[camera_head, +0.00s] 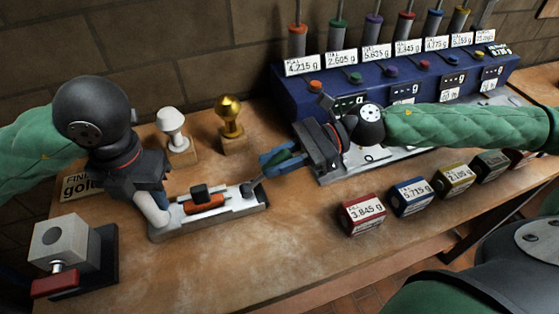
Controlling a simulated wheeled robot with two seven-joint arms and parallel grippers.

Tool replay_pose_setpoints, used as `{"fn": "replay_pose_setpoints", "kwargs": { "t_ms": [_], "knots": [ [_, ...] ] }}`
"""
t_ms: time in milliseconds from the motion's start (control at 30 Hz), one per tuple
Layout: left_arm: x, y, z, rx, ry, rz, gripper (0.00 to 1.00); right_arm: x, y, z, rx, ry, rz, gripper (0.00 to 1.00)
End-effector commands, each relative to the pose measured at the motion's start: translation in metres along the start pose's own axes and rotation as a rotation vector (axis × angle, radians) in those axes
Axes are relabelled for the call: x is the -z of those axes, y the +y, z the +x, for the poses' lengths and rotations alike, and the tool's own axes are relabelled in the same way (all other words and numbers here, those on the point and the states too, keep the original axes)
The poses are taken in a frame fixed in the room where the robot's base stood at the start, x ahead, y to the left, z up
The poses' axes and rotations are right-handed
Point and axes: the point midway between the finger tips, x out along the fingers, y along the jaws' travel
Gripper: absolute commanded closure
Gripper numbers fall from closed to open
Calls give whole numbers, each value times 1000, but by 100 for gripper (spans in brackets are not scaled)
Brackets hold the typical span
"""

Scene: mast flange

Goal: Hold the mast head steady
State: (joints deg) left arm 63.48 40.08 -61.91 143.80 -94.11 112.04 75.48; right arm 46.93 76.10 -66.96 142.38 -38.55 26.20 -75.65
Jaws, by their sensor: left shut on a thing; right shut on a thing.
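I cannot make out a clear mast head. My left gripper (153,208) reaches down at the left end of a grey metal fixture (240,199), which carries an orange piece (204,204) and a dark knob. It is shut on a pale rounded piece (150,206) there; whether this is part of the fixture is unclear.
A white knob (171,127) and a gold knob (231,114) stand on wooden blocks behind. A blue labelled rack (300,96) fills the back right. Several small labelled boxes (362,214) line the front right. A grey block with a red handle (62,248) sits front left.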

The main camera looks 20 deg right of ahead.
Motion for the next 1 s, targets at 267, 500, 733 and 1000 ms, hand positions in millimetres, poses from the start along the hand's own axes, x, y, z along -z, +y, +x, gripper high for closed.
{"fn": "replay_pose_setpoints", "kwargs": {
  "t_ms": [267,500,733,1000],
  "knots": [
    [0,0,0,2,-1,1,100,-5,1,4,2,63,-2,100],
    [0,-1,0,2,-1,0,100,-6,0,4,5,71,0,100],
    [0,-1,0,2,-1,0,100,-6,0,4,6,71,0,65],
    [0,0,0,1,-1,0,100,-6,0,4,6,71,0,56]
  ]
}}
